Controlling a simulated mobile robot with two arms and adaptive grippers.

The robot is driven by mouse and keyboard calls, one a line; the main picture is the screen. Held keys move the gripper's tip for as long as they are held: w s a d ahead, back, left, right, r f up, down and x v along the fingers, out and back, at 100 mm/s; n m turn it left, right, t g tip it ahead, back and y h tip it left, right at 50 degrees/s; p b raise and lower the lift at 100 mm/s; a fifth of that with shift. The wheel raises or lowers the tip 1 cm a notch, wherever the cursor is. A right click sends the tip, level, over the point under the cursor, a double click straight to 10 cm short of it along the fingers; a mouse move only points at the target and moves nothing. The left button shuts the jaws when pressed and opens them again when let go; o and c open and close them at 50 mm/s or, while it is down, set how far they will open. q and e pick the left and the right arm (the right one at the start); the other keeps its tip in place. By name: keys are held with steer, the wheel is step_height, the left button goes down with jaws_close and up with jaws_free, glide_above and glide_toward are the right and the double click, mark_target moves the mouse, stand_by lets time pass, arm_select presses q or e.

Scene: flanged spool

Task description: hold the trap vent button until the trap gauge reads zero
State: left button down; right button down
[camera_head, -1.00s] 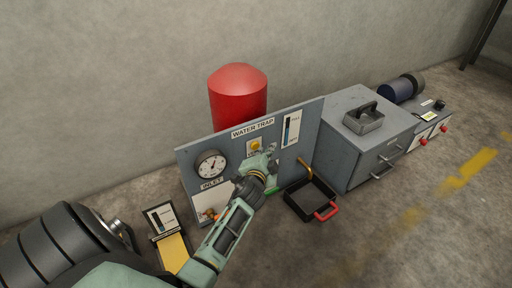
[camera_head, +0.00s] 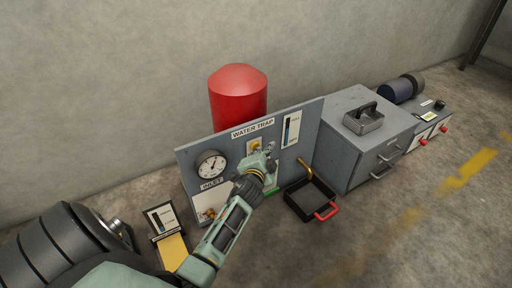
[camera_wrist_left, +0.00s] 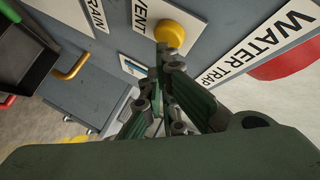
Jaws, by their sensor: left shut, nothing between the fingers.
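The yellow vent button (camera_head: 255,144) is on the upper middle of the grey water trap panel (camera_head: 190,157). It also shows in the left wrist view (camera_wrist_left: 170,34), on a plate marked VENT. My left gripper (camera_head: 269,151) is shut and empty, in front of the panel just below and right of the button. In the left wrist view its fingertips (camera_wrist_left: 170,61) overlap the button's lower edge; contact cannot be told. A round gauge (camera_head: 211,166) sits at the panel's left; its needle reading is too small to tell. My right gripper is out of view.
A vertical level gauge (camera_head: 290,131) is right of the button. A black tray with a red handle (camera_head: 326,211) stands under a brass drain pipe (camera_head: 305,167). A grey drawer cabinet (camera_head: 361,139) is to the right. A red tank (camera_head: 238,97) stands behind the panel.

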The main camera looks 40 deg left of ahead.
arm_select(q)
steer(key=shift+w+a, duration=0.15)
steer(key=shift+a, duration=0.35)
stand_by(2.4)
steer(key=shift+s+d, duration=0.35)
steer(key=shift+d, duration=0.55)
steer(key=shift+s+d, duration=0.3)
steer(key=shift+d, duration=0.45)
steer(key=shift+s+d, duration=0.35)
steer(key=shift+d, duration=0.45)
steer(key=shift+s+d, duration=0.3)
steer(key=shift+d, duration=0.45)
